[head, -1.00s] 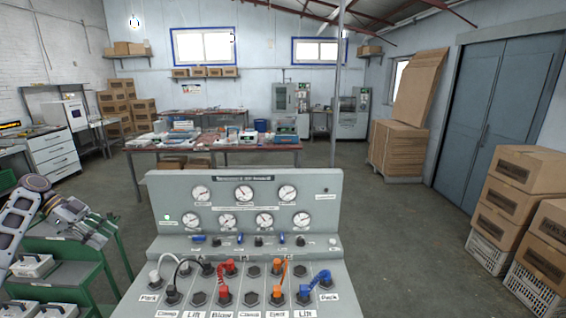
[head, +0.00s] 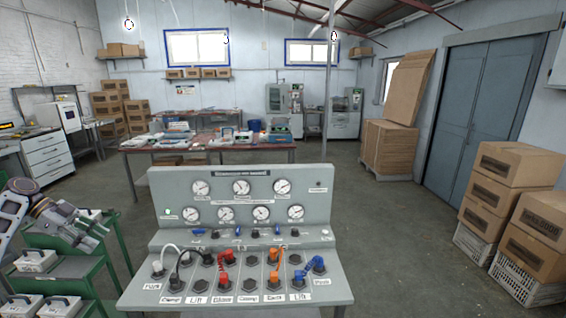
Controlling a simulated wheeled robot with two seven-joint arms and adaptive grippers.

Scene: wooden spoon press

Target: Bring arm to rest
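My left arm comes in at the left edge of the head view. Its gripper (head: 88,236) hangs over the green cart, left of the control panel and apart from it. The fingers are small and overlap in this view, so I cannot tell whether they are open or shut. My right gripper is out of view. The grey control panel (head: 240,213) stands in front of me with round gauges, small blue and black switches, and a row of labelled sockets. White, black, red, orange and blue cables (head: 316,266) are plugged into the sockets.
A green cart (head: 85,268) with several white boxes (head: 36,260) stands under my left arm. Cardboard boxes (head: 513,163) on white crates stand at the right. A cluttered table (head: 215,146) is behind the panel. Floor to the panel's right is clear.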

